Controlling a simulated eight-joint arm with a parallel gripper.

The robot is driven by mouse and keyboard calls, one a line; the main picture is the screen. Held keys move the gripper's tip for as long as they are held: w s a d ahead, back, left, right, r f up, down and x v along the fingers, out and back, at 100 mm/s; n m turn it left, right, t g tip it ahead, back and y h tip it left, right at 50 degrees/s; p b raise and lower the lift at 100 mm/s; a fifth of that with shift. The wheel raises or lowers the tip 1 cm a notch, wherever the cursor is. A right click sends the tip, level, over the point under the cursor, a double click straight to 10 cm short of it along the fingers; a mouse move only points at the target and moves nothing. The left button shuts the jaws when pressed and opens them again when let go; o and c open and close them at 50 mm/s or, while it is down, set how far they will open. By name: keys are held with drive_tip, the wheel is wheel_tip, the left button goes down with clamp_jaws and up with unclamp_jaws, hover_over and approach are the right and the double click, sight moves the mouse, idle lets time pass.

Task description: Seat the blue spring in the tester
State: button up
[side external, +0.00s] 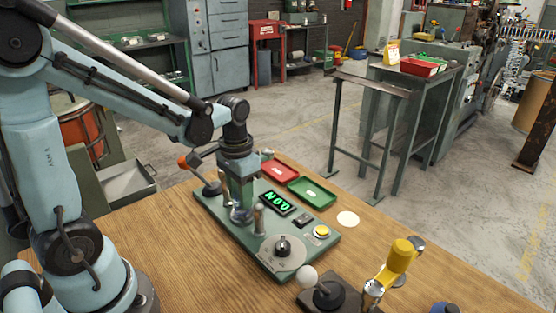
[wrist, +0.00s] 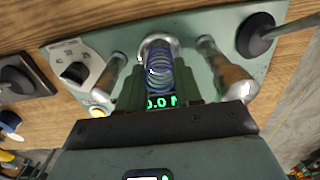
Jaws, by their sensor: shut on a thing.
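The blue spring (wrist: 158,70) is a coil seen between my gripper's fingers (wrist: 157,88) in the wrist view. My gripper is shut on it. Its far end is at a round metal seat (wrist: 158,42) on the tester; I cannot tell whether it touches or is fully seated. The tester (side external: 215,205) is a green plate on the wooden table, with metal posts on both sides of the seat. In the side view my gripper (side external: 241,208) is low over the tester, pointing down between the posts, and the spring is hard to make out there. The green display (side external: 276,203) reads 0.0 N.
A lever with an orange knob (side external: 184,161) rises at the tester's left end. A dial (side external: 283,246) and yellow button (side external: 321,231) are on its near half. Red (side external: 280,172) and green (side external: 313,193) trays lie behind. A yellow-handled tool (side external: 398,258) and white-knobbed lever (side external: 308,277) stand in front.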

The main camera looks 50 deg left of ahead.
drive_tip(key=shift+f, duration=0.55)
idle(0.4)
drive_tip(key=o, duration=0.9)
drive_tip(key=shift+o, duration=0.4)
drive_tip(key=shift+o, duration=1.1)
drive_tip(key=shift+r, duration=4.4)
